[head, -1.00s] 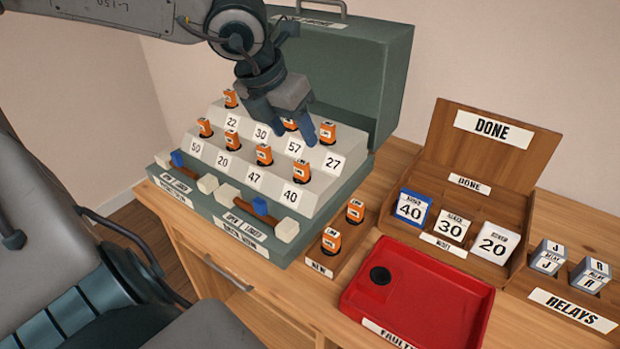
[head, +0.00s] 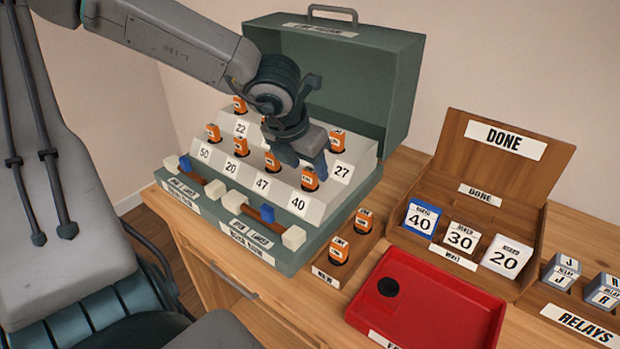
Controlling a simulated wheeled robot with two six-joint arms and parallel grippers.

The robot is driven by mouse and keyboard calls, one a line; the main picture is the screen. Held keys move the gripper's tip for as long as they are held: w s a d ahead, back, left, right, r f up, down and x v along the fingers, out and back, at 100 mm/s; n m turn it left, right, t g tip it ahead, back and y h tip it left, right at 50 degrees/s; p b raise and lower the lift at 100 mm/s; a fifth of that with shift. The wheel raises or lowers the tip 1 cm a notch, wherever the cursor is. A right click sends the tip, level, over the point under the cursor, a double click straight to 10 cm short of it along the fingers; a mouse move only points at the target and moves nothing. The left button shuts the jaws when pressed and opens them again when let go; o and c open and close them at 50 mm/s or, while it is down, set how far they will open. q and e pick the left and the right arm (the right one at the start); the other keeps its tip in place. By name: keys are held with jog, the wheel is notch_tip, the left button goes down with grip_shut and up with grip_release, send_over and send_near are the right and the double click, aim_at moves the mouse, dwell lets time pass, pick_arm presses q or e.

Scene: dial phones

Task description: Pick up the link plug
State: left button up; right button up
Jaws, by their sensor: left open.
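Several small orange plugs with white labels stand on the stepped white board of the green case. One is above the number 40 (head: 309,179), another above 47 (head: 272,162). Their print is too small to read, so I cannot tell which one is the link plug. My left gripper (head: 305,162) is open, pointing down over the board's middle, with its fingertips close to the 40 plug. Nothing shows between its fingers. The gripper hides part of the board and its labels behind. Two more orange plugs (head: 339,250) stand in a small wooden tray. My right gripper is not in view.
The green case's raised lid (head: 375,85) stands behind the board. To the right are a red tray (head: 440,310), a wooden DONE box (head: 505,140) with cards, and grey relays (head: 561,270).

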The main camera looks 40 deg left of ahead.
pick_arm(q)
jog(key=shift+w+f, duration=0.25)
jog(key=shift+f, duration=0.4)
jog(key=c, duration=0.9)
jog(key=shift+c, duration=0.2)
